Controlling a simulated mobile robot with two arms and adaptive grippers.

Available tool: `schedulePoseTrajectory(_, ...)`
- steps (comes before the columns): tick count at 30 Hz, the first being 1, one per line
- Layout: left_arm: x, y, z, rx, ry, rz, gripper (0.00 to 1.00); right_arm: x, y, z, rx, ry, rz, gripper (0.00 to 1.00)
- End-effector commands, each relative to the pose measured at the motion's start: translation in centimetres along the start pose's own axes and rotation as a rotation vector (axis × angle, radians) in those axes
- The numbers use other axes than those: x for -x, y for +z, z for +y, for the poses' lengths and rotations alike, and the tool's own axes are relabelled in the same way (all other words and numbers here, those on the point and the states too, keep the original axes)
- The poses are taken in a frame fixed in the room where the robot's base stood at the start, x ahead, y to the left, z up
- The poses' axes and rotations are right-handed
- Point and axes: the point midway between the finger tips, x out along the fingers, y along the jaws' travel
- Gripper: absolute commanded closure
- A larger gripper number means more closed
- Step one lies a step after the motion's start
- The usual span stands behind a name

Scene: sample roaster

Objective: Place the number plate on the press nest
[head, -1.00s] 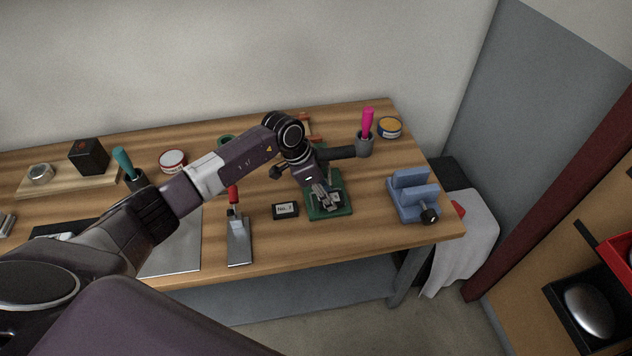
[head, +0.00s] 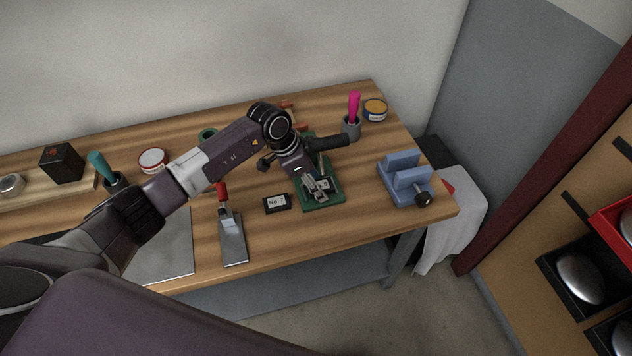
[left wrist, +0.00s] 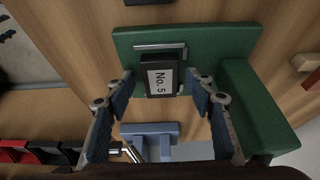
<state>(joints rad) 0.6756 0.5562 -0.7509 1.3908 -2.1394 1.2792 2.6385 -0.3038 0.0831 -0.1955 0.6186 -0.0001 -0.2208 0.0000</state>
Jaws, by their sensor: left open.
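The black number plate marked "No. 5" (left wrist: 160,78) lies over the grey metal nest (left wrist: 160,46) on the green press base (left wrist: 205,38) in the left wrist view. The plate looks slightly askew to the nest, and whether it is fully seated cannot be told. My left gripper (left wrist: 159,88) is open, with one finger on each side of the plate and gaps visible. In the head view my left gripper (head: 321,188) is low over the green press (head: 325,201), hiding most of the nest. My right gripper is not in view.
Another black number plate (head: 277,203) lies just left of the press. A blue vise-like fixture (head: 403,180) stands to the right. A cup with a pink-handled tool (head: 351,128) and a tin (head: 375,109) stand behind.

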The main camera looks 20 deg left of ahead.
Motion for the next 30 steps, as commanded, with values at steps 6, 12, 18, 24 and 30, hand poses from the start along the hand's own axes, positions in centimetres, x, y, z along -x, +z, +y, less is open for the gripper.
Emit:
schedulePoseTrajectory(6, 0.9, -0.1, -0.1, -0.001, -0.002, 0.001, 0.51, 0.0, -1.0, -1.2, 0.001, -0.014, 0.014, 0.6)
schedulePoseTrajectory(12, 4.7, -0.1, -0.1, -0.002, -0.005, 0.002, 0.51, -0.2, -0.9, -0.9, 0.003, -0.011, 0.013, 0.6)
schedulePoseTrajectory(18, 8.9, -0.1, -0.1, -0.002, -0.003, 0.002, 0.51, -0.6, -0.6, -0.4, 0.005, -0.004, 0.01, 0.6)
schedulePoseTrajectory(24, 11.5, -0.1, -0.1, 0.0, -0.002, 0.001, 0.51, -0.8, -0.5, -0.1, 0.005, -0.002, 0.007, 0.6)
schedulePoseTrajectory(30, 12.3, -0.1, 0.0, 0.0, 0.001, 0.0, 0.51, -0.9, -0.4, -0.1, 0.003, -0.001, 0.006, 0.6)
